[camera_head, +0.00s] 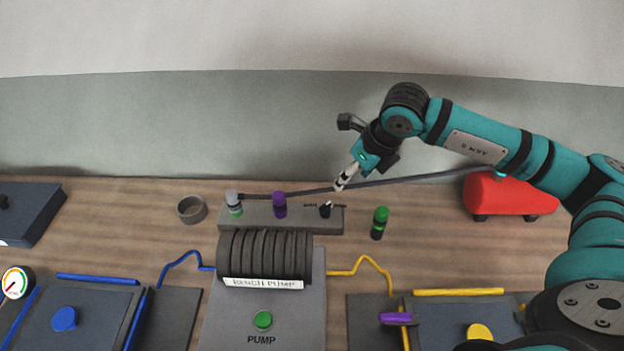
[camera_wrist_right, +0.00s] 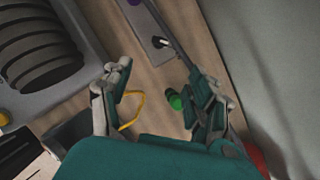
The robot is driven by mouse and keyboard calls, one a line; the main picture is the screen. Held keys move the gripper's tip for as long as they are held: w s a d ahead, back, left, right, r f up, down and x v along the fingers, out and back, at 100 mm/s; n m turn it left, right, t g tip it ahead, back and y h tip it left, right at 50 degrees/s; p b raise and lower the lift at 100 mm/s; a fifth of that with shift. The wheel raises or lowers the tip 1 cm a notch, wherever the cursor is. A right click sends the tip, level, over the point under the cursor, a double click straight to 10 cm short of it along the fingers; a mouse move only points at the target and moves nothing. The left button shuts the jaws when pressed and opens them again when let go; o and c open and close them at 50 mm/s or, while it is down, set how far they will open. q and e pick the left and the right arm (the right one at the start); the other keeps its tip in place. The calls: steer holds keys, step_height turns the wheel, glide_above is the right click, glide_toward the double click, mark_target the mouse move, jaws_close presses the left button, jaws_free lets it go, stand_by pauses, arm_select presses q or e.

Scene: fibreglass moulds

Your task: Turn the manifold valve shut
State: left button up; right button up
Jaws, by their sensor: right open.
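The grey manifold block (camera_head: 262,222) stands on the bench behind the pump. It carries a grey-and-green fitting (camera_head: 234,204) at left, a purple knob (camera_head: 280,204) in the middle and a small black lever or knob (camera_head: 325,210) at right. I cannot tell which of these is the valve handle. My right gripper (camera_head: 342,181) hangs above and slightly right of the black part, apart from it. In the wrist view my right gripper (camera_wrist_right: 158,78) is open and empty, and the black part (camera_wrist_right: 160,42) lies beyond the fingers. My left gripper is not in view.
A dark hose (camera_head: 400,181) runs from the manifold to the red tank (camera_head: 510,195). The bench pump (camera_head: 306,300) is in front. A purple handle (camera_head: 395,318) sits by the yellow-edged mould (camera_head: 445,312). A grey ring (camera_head: 191,209) lies left.

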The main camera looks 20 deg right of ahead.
steer(key=p, duration=0.5)
glide_toward(326, 205)
steer(key=x, duration=0.7)
steer(key=shift+w+a+f, duration=0.1)
steer(key=shift+f, duration=0.25)
steer(key=shift+w+f, duration=0.25)
steer(key=shift+f, duration=0.35)
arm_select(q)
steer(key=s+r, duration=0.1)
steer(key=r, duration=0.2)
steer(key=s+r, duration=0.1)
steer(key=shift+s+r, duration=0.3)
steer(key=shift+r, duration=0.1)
